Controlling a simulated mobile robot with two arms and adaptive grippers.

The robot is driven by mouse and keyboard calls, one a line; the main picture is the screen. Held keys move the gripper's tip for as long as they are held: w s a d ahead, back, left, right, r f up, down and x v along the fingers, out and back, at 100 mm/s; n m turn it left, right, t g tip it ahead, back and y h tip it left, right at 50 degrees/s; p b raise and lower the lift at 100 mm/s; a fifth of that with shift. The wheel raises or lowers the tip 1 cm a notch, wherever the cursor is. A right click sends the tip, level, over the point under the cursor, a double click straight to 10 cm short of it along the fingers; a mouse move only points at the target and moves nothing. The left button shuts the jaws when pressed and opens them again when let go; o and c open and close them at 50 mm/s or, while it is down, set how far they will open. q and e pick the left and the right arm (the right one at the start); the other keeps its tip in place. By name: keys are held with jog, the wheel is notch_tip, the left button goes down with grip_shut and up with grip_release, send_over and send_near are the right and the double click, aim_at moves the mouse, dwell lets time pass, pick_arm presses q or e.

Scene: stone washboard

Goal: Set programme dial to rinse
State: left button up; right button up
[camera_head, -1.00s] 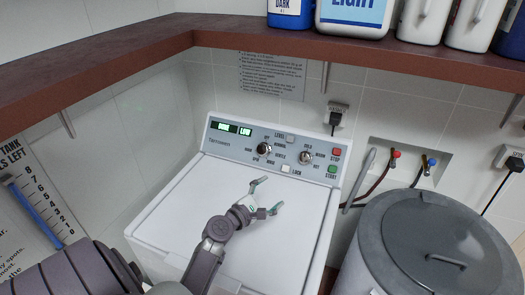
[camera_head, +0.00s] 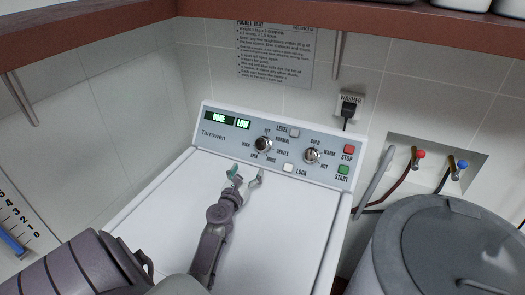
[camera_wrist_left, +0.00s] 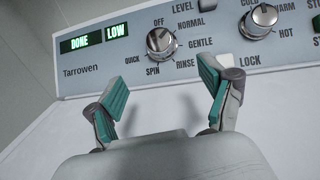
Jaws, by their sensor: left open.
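The programme dial (camera_head: 263,144) is a round silver knob on the washer's control panel (camera_head: 225,141). In the left wrist view the dial (camera_wrist_left: 160,43) is ringed by OFF, NORMAL, GENTLE, RINSE, SPIN and QUICK. RINSE is at its lower right. I cannot tell surely which label its pointer faces. My left gripper (camera_head: 246,175) is just in front of the panel, below the dial and apart from it. In the left wrist view the gripper (camera_wrist_left: 163,88) is open and empty, its teal-padded fingers spread below the dial. My right gripper is not in view.
A second knob (camera_head: 312,156) for temperature sits to the right. The red STOP button (camera_head: 348,149), green START button (camera_head: 343,169) and white LOCK button (camera_head: 288,168) are close by. The display (camera_head: 228,121) reads DONE and LOW. A grey bin (camera_head: 400,240) stands at the right.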

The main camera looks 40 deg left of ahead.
aim_at(261, 147)
pick_arm(q)
jog(key=b+x, duration=0.3)
jog(key=x, duration=1)
jog(key=shift+f, duration=0.2)
jog(key=shift+w+a+r+b, duration=0.1)
jog(key=shift+w+r+b, duration=0.05)
jog(key=shift+w+b, duration=0.25)
jog(key=c, duration=1.2)
